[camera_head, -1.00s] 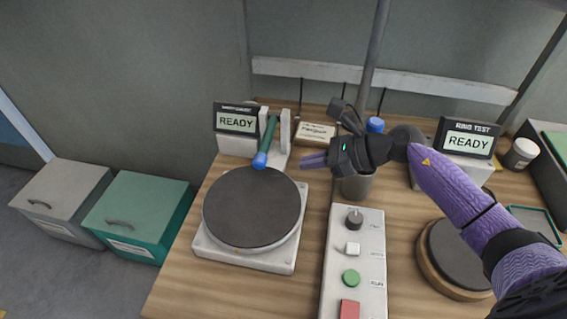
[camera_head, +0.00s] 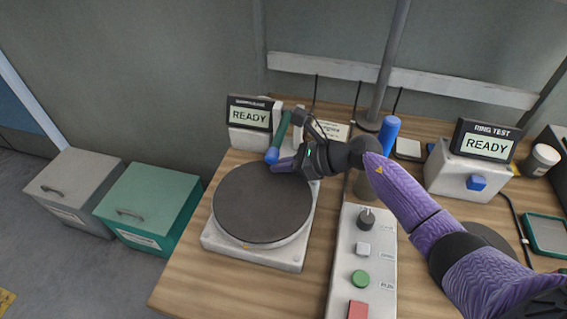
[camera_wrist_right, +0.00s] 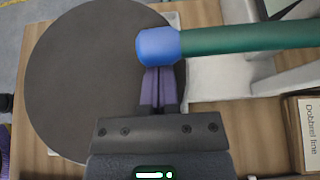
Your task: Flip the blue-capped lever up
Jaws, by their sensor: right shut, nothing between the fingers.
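The lever is a green bar (camera_head: 283,126) with a blue cap (camera_head: 271,156). It slants down toward the dark round plate (camera_head: 262,203) of the white dryer, with the cap at the plate's far edge. In the right wrist view, the blue cap (camera_wrist_right: 158,46) and green bar (camera_wrist_right: 240,39) cross just beyond my fingertips. My right gripper (camera_head: 276,165) is shut and empty, its purple fingers right at the cap. In the wrist view the fingertips (camera_wrist_right: 159,70) reach the cap's lower edge; whether they touch it I cannot tell. My left gripper is out of view.
A READY display (camera_head: 250,113) stands left of the lever. A control panel (camera_head: 345,262) with a knob and buttons lies to the right. A blue cylinder (camera_head: 389,134) and the RING TEST unit (camera_head: 470,165) stand farther right. Grey and teal boxes (camera_head: 150,205) are at left.

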